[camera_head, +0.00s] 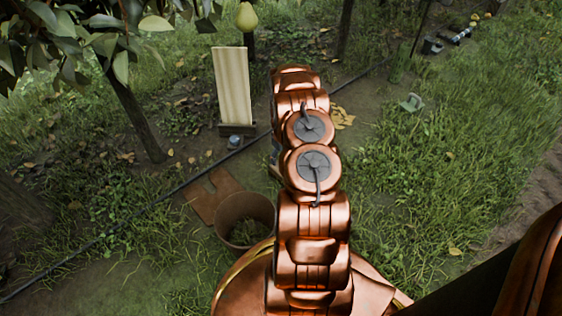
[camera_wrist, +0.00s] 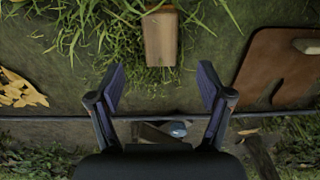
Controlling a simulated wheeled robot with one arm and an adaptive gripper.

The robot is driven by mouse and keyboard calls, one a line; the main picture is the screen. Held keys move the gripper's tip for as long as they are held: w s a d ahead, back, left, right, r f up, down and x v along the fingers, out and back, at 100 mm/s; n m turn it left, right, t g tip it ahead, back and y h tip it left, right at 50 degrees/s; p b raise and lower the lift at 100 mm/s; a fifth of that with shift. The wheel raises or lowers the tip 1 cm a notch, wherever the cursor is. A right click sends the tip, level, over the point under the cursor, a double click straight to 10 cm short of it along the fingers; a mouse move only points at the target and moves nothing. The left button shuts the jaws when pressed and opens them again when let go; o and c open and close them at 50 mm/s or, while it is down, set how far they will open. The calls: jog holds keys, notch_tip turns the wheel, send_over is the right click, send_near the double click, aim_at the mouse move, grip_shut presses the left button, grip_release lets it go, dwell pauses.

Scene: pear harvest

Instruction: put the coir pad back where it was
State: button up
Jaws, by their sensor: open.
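A flat brown pad with a notch, which looks like the coir pad (camera_head: 205,208), lies on the ground left of my arm in the head view. It also shows at the right edge of the wrist view (camera_wrist: 270,62), with a pale grey slot in it. My gripper (camera_wrist: 161,78) is open, with nothing between its fingers. It points down over grass and bare soil, to the side of the pad and apart from it. In the head view my arm hides the gripper.
A wooden block (camera_wrist: 160,38) stands beyond my fingertips in the wrist view. A thin black hose (camera_head: 130,217) crosses the ground. A brown pot (camera_head: 243,205) stands beside the pad. A pale upright board (camera_head: 232,87) and a tree trunk (camera_head: 135,112) stand farther back.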

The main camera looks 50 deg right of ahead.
jog(key=s+a+r+g, duration=0.1)
jog(key=s+a+r, duration=0.1)
jog(key=a+r, duration=1.15)
jog(key=s+a+r+g, duration=0.1)
jog(key=s+a+r, duration=0.1)
jog(key=a+r, duration=1.1)
jog(key=s+a+r, duration=0.9)
jog(key=s+r, duration=0.1)
jog(key=r, duration=0.1)
jog(key=s+a+r, duration=0.2)
jog(key=s+a, duration=0.1)
jog(key=s, duration=0.4)
jog(key=s+a+r+n+g, duration=0.1)
jog(key=s+a+r, duration=0.1)
jog(key=s, duration=0.6)
jog(key=shift+s+a+g, duration=0.25)
jog(key=shift+a+g, duration=0.05)
jog(key=shift+a, duration=0.55)
